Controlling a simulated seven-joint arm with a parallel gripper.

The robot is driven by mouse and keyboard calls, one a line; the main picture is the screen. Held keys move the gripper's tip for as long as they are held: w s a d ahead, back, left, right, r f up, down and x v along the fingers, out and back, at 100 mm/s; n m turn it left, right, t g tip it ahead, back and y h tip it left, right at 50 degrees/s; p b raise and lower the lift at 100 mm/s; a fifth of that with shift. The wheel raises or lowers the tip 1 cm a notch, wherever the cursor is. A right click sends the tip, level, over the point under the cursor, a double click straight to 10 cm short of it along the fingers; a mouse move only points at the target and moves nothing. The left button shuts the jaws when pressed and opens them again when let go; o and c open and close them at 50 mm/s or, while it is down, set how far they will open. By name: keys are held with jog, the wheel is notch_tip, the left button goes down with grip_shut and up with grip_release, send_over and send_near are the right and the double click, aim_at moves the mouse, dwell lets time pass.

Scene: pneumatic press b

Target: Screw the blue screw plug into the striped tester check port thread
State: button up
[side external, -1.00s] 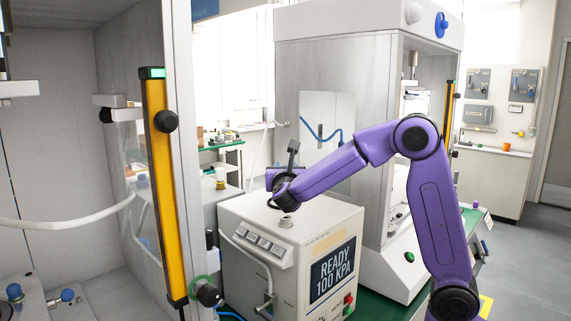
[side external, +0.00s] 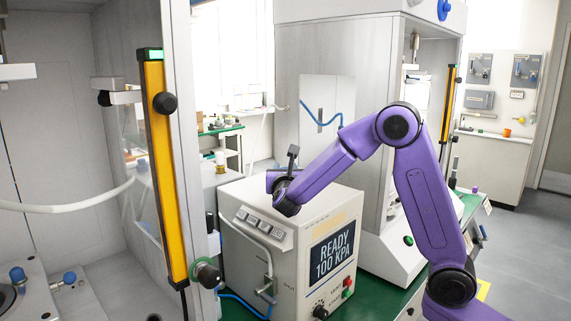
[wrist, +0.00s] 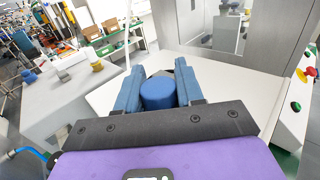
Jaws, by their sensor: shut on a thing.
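The blue screw plug (wrist: 158,94) is between the blue fingers of my gripper (wrist: 158,70) in the wrist view. The fingers are shut on it, one on each side. In the side external view my gripper (side external: 284,186) is low over the top of the white tester (side external: 235,258), whose screen reads READY 100 KPA. The tester's pale top also shows below the fingers in the wrist view (wrist: 105,98). The check port thread is hidden by my gripper and the plug. I cannot tell whether the plug touches it.
A tall grey cabinet (side external: 360,110) stands close behind the tester. A yellow guard post (side external: 165,180) and a white cabinet wall stand at left. A bench with a yellow cylinder (wrist: 97,66) is left in the wrist view. A blue hose (side external: 240,303) lies beside the tester.

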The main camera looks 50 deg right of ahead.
jog(key=shift+f, duration=0.45)
jog(key=shift+f, duration=1.45)
dwell(1.4)
jog(key=o, duration=1.1)
jog(key=shift+s+a, duration=0.1)
jog(key=v, duration=1.7)
jog(key=shift+s, duration=0.1)
